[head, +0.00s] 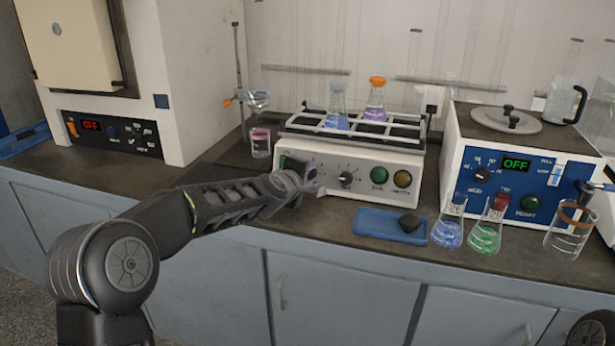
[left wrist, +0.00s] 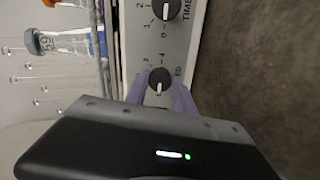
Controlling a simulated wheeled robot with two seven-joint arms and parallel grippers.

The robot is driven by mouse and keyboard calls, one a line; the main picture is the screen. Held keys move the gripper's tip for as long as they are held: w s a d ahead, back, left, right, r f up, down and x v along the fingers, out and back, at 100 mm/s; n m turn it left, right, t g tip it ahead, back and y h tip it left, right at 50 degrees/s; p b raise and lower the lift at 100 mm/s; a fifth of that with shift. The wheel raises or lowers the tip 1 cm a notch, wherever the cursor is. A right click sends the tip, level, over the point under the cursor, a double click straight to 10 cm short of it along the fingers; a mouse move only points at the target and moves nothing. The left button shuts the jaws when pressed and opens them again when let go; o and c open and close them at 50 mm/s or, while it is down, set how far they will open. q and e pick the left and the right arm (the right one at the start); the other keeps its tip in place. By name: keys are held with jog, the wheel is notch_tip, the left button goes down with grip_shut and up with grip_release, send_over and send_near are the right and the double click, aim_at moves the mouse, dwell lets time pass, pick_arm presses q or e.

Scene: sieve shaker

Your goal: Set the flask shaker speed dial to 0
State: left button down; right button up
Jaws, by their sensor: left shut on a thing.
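The flask shaker (head: 375,160) is a cream box with a rack on top, holding a blue-liquid flask (head: 337,108) and a purple-liquid flask (head: 375,100). My left gripper (head: 312,183) is at the left part of its front panel. In the left wrist view my left gripper (left wrist: 160,92) has its fingers on either side of the speed dial (left wrist: 160,78), a black knob with a white pointer mark, and is shut on it. The number at the pointer cannot be read. The time dial (head: 346,180) is beside it, and also shows in the left wrist view (left wrist: 165,8). My right gripper is not visible.
A blue-fronted heater unit (head: 540,190) is at right.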

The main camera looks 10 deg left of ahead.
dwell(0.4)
pick_arm(q)
jog(key=c, duration=1.1)
grip_release()
jog(key=shift+o, duration=0.2)
jog(key=shift+s, duration=0.1)
jog(key=v, duration=0.7)
jog(key=shift+s+r+b, duration=0.2)
jog(key=shift+s+b, duration=0.1)
jog(key=shift+b, duration=0.05)
jog(key=shift+a, duration=0.1)
